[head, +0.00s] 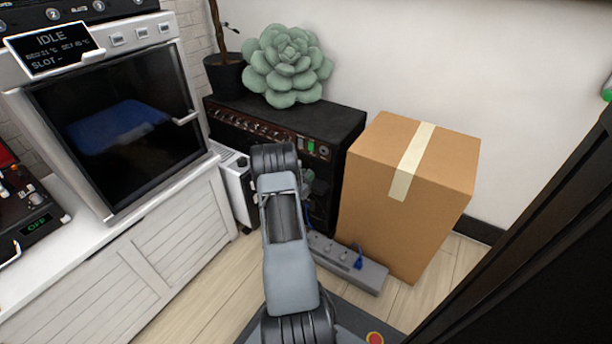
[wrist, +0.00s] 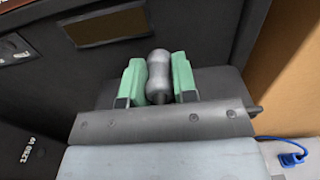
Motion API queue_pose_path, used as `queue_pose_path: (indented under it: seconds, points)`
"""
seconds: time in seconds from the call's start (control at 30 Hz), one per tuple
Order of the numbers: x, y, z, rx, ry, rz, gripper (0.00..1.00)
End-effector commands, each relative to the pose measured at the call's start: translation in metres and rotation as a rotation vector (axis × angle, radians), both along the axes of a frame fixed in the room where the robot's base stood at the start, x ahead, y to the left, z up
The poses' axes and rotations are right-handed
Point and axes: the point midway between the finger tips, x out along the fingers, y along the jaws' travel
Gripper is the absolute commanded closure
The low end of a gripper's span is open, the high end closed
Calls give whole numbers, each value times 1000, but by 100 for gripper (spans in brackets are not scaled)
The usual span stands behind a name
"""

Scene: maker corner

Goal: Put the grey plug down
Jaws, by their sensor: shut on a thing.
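My gripper (wrist: 158,82) has green fingers and is shut on the grey plug (wrist: 159,68), a rounded grey piece that shows between the fingertips in the wrist view. Behind it in that view is a dark surface of the black amplifier (wrist: 60,75). In the head view my own arm covers most of the gripper; only a bit of green shows beside the arm, and the plug cannot be made out there. Whether the plug touches anything beyond the fingers cannot be told.
A grey power strip (head: 368,277) with a blue plug (head: 358,262) lies on the floor. A cardboard box (head: 400,220) stands right of the amplifier, which bears a succulent (head: 287,68). A white cabinet (head: 150,235) with an oven (head: 125,120) is at left.

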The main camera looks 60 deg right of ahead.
Motion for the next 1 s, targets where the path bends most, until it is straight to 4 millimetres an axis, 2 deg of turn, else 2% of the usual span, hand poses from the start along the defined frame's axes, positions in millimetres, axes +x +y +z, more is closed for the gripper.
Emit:
queue_pose_path:
  seconds: [0.07, 0.1, 0.33, 0.57, 0.73, 1.0]
  points:
    - [0, 0, 0, -1, -1, 0, 100]
    - [0, 0, 0, -1, -1, 0, 70]
    - [0, 0, 0, -1, -1, 0, 48]
    - [0, 0, 1, -1, -1, 0, 48]
    - [0, 0, 15, -3, -3, 0, 48]
    - [2, 55, 16, 2, 3, 5, 48]
